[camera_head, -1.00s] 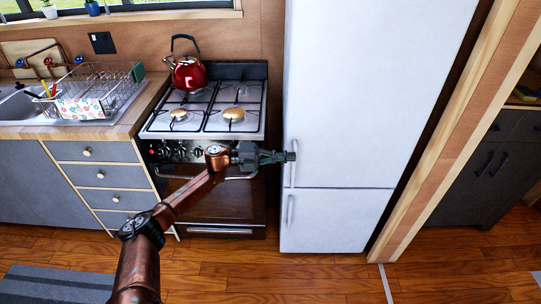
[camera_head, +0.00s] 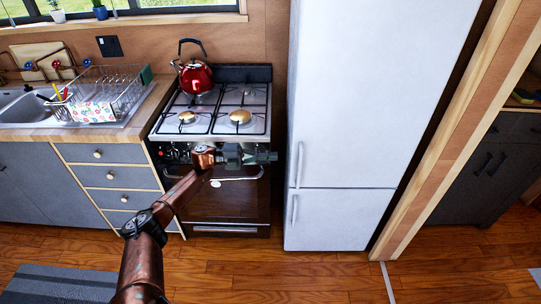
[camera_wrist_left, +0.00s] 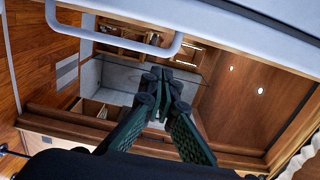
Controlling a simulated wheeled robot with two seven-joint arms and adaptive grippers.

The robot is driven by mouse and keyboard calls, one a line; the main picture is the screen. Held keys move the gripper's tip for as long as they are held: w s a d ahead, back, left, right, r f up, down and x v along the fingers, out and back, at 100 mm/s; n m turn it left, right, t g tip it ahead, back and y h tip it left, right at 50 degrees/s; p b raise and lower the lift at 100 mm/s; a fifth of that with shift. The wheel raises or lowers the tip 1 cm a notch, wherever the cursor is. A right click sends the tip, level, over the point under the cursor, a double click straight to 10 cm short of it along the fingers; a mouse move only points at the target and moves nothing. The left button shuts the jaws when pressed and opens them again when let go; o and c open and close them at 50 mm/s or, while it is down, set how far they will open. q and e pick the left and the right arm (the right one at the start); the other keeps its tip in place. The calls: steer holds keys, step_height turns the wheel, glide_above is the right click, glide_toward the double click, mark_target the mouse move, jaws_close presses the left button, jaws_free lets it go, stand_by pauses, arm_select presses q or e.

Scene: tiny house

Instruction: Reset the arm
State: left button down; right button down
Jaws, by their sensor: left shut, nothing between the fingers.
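My left arm (camera_head: 142,262) reaches in from the bottom, its copper links bent toward the stove. My left gripper (camera_head: 268,156) is dark green and points right, in front of the oven and just left of the fridge (camera_head: 345,120). In the left wrist view its fingers (camera_wrist_left: 164,76) meet at the tips, with nothing between them. The fridge's upper handle (camera_head: 299,165) is to the right of the fingertips, with a gap in the picture. My right gripper is not in view.
The stove (camera_head: 215,122) carries a red kettle (camera_head: 196,75). The oven door (camera_head: 225,200) is shut, behind my arm. A dish rack (camera_head: 110,92) stands by the sink at left. Wooden floor (camera_head: 300,285) is clear in front of the fridge.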

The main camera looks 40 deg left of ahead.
arm_select(q)
steer(key=shift+s+a, duration=0.1)
steer(key=shift+a, duration=0.2)
steer(key=shift+f, duration=0.1)
